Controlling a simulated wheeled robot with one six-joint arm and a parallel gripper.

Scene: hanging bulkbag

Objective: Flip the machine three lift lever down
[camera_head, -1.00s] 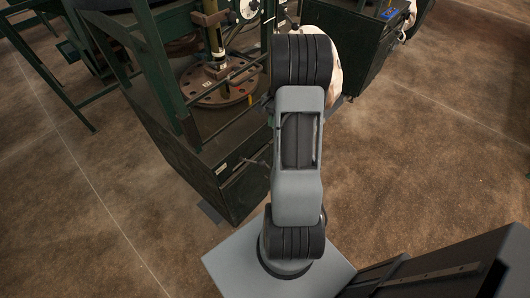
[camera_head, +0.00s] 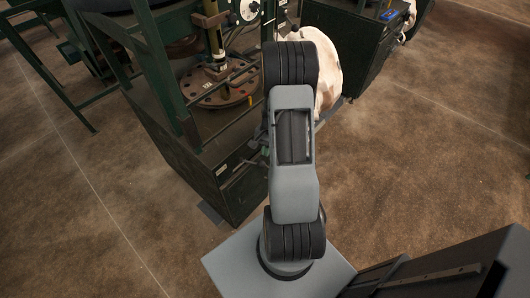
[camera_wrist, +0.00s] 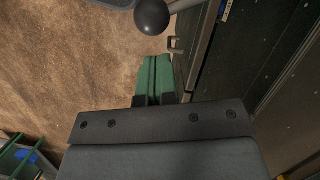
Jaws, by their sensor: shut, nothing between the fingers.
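A lever with a round black knob (camera_wrist: 152,16) and a grey rod shows at the top of the wrist view. The rod runs up and right from the knob. I cannot tell from the picture whether this is the lift lever or how it is set. My gripper (camera_wrist: 158,62) has green fingers, closed together and empty. Its tips point toward the knob and appear just short of it, with a visible gap in the picture. In the head view my arm hides most of the gripper and the lever. The dark green machine (camera_head: 195,150) stands left of my arm.
A round bolted plate (camera_head: 222,88) sits on the machine. A pale bag (camera_head: 328,75) hangs behind my arm. Another dark cabinet (camera_head: 352,45) stands at the back. In the wrist view a machine panel (camera_wrist: 245,50) is close at right. Brown floor (camera_head: 430,150) is open at right.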

